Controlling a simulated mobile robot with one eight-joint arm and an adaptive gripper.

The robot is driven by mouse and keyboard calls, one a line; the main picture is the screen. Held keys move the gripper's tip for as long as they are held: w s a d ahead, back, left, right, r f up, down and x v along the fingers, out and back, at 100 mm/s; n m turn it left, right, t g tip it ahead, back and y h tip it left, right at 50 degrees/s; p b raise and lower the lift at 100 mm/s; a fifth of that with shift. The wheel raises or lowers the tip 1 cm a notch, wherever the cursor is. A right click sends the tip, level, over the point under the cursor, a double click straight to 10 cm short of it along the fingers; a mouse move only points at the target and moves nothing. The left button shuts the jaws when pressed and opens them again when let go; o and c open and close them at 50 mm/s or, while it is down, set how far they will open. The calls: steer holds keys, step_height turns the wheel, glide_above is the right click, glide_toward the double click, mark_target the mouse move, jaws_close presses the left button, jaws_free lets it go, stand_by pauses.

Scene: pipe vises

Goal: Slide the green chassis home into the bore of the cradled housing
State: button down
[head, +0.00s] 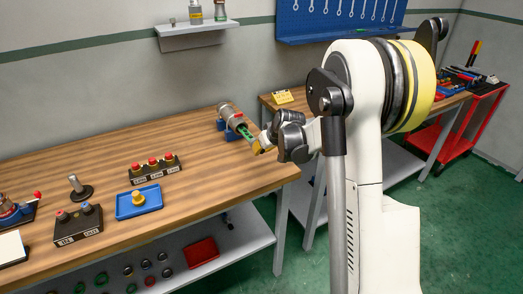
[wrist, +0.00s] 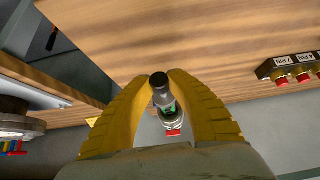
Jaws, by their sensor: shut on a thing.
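The housing (head: 230,112) is a brownish-grey cylinder lying in a blue cradle (head: 221,125) near the back right of the bench. The green chassis (head: 245,133) shows as a green strip at the housing's near end, in line with it. How deep it sits in the bore cannot be told. My gripper (head: 258,147) is shut on the chassis's outer end, just in front of the housing. In the wrist view, a dark rounded end (wrist: 160,82) lies between my yellow fingertips, with a bit of green below it. The bore is hidden there.
A box with three red buttons (head: 154,167), a blue tray (head: 139,203) with a yellow knob, and a two-button box (head: 78,225) stand on the bench to the left. The wood between them and the housing is clear. A wall shelf (head: 200,40) hangs behind.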

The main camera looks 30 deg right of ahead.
mark_target(245, 132)
steer(key=shift+w, duration=0.1)
steer(key=shift+w+a, duration=0.1)
steer(key=shift+w, duration=2.4)
steer(key=shift+w+a, duration=0.1)
steer(key=shift+w, duration=4.2)
steer(key=c, duration=1.2)
jaws_free()
steer(key=shift+c, duration=0.2)
